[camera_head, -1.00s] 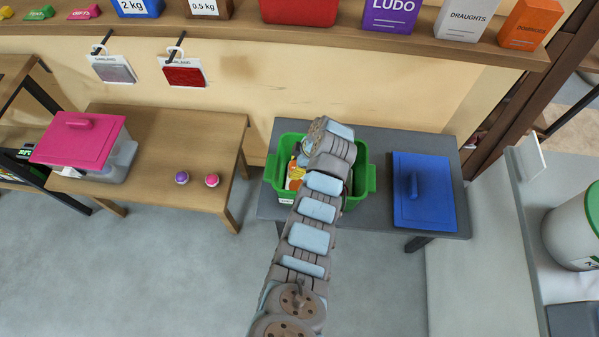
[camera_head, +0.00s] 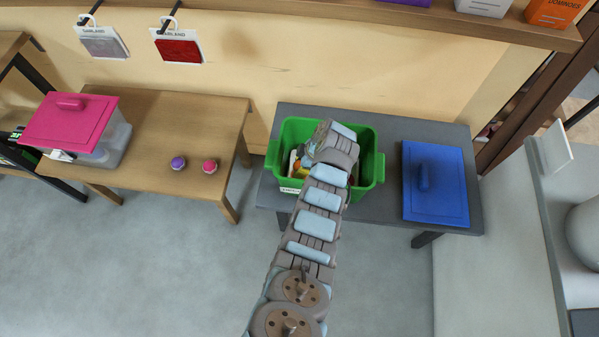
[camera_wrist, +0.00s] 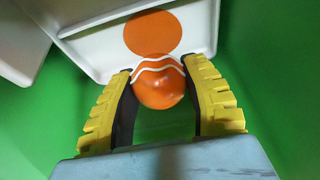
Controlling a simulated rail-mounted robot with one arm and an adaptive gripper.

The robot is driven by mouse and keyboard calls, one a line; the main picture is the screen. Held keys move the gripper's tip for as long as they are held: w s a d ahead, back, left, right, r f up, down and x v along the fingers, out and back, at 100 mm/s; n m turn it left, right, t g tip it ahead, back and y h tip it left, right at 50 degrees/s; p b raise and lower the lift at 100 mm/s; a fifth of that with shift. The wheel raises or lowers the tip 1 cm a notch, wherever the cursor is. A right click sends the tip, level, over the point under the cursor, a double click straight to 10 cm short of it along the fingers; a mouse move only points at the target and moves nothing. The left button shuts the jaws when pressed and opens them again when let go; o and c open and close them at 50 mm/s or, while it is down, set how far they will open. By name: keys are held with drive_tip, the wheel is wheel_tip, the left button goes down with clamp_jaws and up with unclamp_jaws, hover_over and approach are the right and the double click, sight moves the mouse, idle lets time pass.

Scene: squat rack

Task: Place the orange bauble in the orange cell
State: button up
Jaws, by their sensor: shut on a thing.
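The orange bauble (camera_wrist: 160,88) has a white zigzag band. My gripper (camera_wrist: 158,76) is shut on it, with one yellow-and-black finger on each side. Just beyond the bauble, in the wrist view, is a white walled compartment (camera_wrist: 198,30) with an orange disc (camera_wrist: 153,33) on it, the orange cell. The bauble overlaps the disc's lower edge in the picture; I cannot tell whether it touches the white surface. All this is inside the green bin (camera_head: 372,170), on the grey table. In the head view my wrist hides the fingers and bauble.
A blue lid (camera_head: 436,185) lies on the grey table (camera_head: 380,212) right of the bin. On the wooden table (camera_head: 200,130) to the left are a purple bauble (camera_head: 178,163), a pink bauble (camera_head: 209,166) and a pink-lidded box (camera_head: 72,122). The wall stands close behind.

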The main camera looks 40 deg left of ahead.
drive_tip(key=shift+f+b, duration=0.65)
drive_tip(key=shift+f, duration=1.25)
drive_tip(key=shift+f, duration=0.15)
drive_tip(key=o, duration=1)
drive_tip(key=p+v, duration=0.3)
drive_tip(key=v, duration=0.9)
